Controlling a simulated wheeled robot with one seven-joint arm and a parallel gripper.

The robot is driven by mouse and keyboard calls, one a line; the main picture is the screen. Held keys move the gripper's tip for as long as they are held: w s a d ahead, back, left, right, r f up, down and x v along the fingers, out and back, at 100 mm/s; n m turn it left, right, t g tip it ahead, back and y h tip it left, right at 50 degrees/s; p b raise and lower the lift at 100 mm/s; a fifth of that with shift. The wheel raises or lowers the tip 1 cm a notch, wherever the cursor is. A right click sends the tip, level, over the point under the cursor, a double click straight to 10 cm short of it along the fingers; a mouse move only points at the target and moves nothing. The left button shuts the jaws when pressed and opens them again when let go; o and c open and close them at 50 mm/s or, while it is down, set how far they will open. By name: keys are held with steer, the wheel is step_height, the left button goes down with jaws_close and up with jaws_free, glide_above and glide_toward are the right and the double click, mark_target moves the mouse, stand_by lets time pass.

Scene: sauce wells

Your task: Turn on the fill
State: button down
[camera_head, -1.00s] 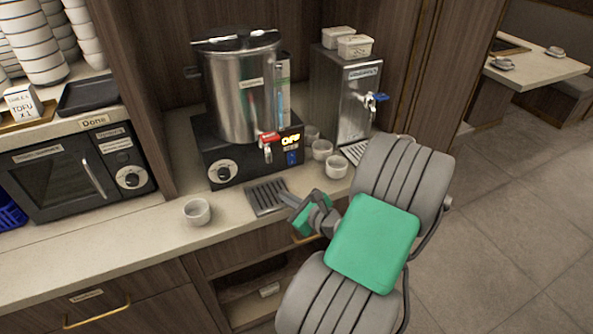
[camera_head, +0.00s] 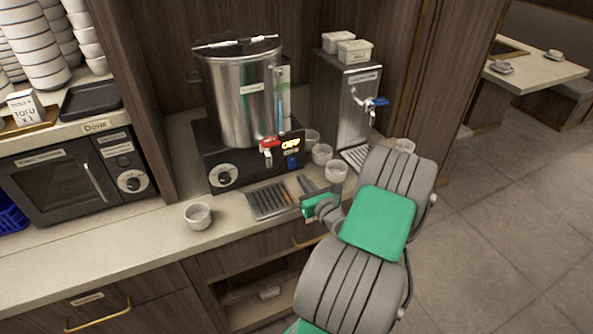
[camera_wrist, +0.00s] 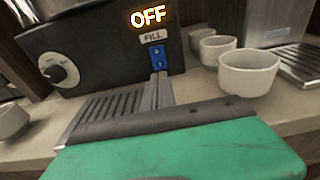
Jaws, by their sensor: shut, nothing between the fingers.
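The blue fill switch (camera_head: 292,162) is on the front of the black boiler base (camera_head: 212,158), under a lit "OFF" display (camera_head: 290,145). In the wrist view the switch (camera_wrist: 156,58) sits below a "FILL" label (camera_wrist: 153,36), and the display (camera_wrist: 148,16) reads "OFF". My gripper (camera_head: 306,182) is shut and empty, in front of the base and below the switch in the head view. In the wrist view its fingertips (camera_wrist: 158,76) overlap the lower edge of the switch; I cannot tell whether they touch it.
A steel pot (camera_head: 240,100) with a red-handled tap (camera_head: 268,147) stands on the base. A drip tray (camera_head: 262,203) lies in front. White cups (camera_head: 336,172) stand close on the right, and one cup (camera_head: 197,215) stands alone at left. A steel dispenser (camera_head: 352,110) is behind right.

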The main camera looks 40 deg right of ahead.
mark_target(292, 167)
steer(key=p+x, duration=0.1)
steer(key=x, duration=0.5)
steer(key=shift+d+f, duration=0.1)
stand_by(0.3)
steer(key=s+a+f+b, duration=0.1)
steer(key=s+a, duration=0.3)
steer(key=s, duration=0.9)
steer(key=shift+s+f+b, duration=0.15)
steer(key=shift+f+b, duration=0.25)
steer(key=shift+b, duration=0.4)
